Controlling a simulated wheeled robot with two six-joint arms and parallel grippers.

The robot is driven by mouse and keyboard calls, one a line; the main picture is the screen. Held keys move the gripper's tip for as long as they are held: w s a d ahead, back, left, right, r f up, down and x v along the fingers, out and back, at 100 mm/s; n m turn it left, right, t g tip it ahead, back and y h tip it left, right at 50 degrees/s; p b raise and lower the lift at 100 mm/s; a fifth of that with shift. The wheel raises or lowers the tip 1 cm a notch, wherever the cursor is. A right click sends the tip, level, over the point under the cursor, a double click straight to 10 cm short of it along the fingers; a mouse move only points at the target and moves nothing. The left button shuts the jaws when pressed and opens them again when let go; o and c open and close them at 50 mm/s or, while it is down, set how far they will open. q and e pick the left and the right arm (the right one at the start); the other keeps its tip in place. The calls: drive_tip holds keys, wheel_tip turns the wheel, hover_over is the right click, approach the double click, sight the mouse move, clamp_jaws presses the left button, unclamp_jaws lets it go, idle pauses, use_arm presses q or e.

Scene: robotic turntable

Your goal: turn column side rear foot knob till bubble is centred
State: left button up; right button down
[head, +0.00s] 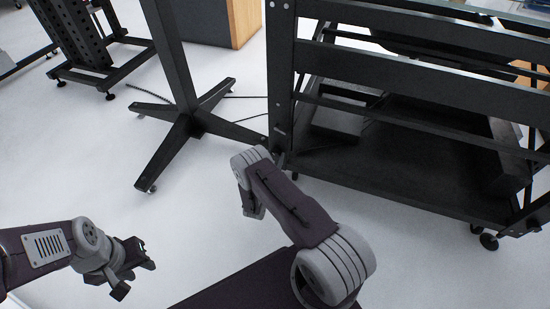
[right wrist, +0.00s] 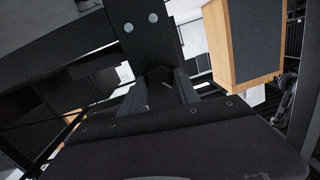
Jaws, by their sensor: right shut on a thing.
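The black frame (head: 282,75) stands at the right in the head view. Its near-left leg, with two bolts, shows in the right wrist view (right wrist: 140,35). My right gripper (right wrist: 168,88) is low at the foot of this leg and is shut on what I take to be the foot knob. The knob is hidden by the gripper and wrist. In the head view my right wrist covers the fingers beside the leg's bottom. My left gripper (head: 145,262) is empty and looks open, above the floor at the lower left. No bubble level can be made out.
A black column on a cross-shaped base (head: 188,122) stands left of the frame, with cables on the floor. A wood-edged cabinet (head: 243,22) is behind; it also shows in the right wrist view (right wrist: 245,40). A black stand (head: 95,60) is far left.

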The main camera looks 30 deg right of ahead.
idle(0.3)
drive_tip(key=c, duration=0.9)
unclamp_jaws()
drive_tip(key=shift+s+a+r, duration=0.1)
drive_tip(key=shift+a, duration=0.05)
drive_tip(key=p+v, duration=0.5)
drive_tip(key=v, duration=0.3)
drive_tip(key=shift+s+a, duration=0.25)
drive_tip(key=shift+s, duration=0.05)
